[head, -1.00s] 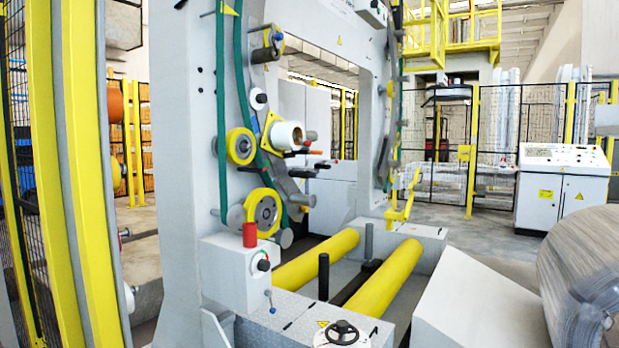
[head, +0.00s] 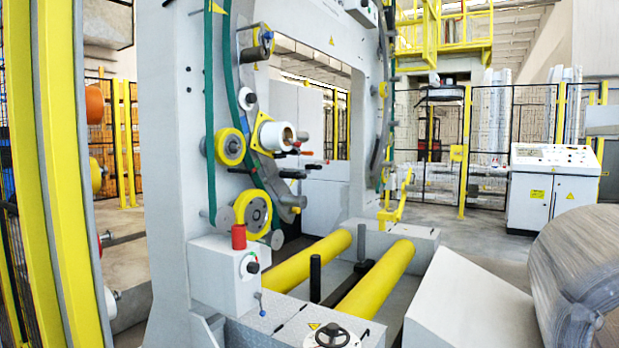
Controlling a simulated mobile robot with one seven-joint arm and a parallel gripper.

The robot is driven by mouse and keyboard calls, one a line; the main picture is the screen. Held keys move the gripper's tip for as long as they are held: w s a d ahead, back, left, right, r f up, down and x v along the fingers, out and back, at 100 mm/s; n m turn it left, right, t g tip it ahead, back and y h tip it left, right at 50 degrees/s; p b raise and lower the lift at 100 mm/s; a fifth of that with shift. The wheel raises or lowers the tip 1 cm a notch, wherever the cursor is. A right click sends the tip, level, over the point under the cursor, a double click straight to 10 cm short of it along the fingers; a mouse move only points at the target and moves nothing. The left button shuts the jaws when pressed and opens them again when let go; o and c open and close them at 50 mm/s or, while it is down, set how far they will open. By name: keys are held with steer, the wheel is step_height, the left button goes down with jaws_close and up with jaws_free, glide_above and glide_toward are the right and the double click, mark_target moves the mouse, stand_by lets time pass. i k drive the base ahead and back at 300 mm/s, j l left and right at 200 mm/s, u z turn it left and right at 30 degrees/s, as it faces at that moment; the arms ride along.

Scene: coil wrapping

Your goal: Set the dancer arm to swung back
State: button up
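The wrapping machine is a light grey frame (head: 170,150) with an opening, standing at the centre left. A white spool (head: 277,136) sits on a yellow bracket on its ring. Below the spool, a short grey arm (head: 270,174) slopes down to the right to a grey roller (head: 293,201); this looks like the dancer arm, but I cannot tell its setting surely. Small black and red handles (head: 314,166) stick out beside it. Yellow-rimmed wheels (head: 252,212) guide a green belt (head: 210,110). My gripper is not in view.
Two yellow rollers (head: 375,280) lie in the machine's base, with a black post (head: 315,278) between. A red button (head: 238,236) and a handwheel (head: 331,335) are in front. A large coil (head: 585,270) stands at right. A control desk (head: 553,188) stands behind.

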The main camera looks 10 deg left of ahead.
mark_target(291, 175)
steer(key=i+l+z, duration=0.25)
steer(key=i, duration=0.2)
steer(key=i+z, duration=0.25)
steer(key=i, duration=0.25)
steer(key=i+l+u, duration=0.1)
steer(key=i, duration=1.1)
steer(key=i+l+u, duration=0.15)
steer(key=i+u, duration=0.25)
steer(key=i+l+u, duration=0.75)
steer(key=i+j, duration=0.05)
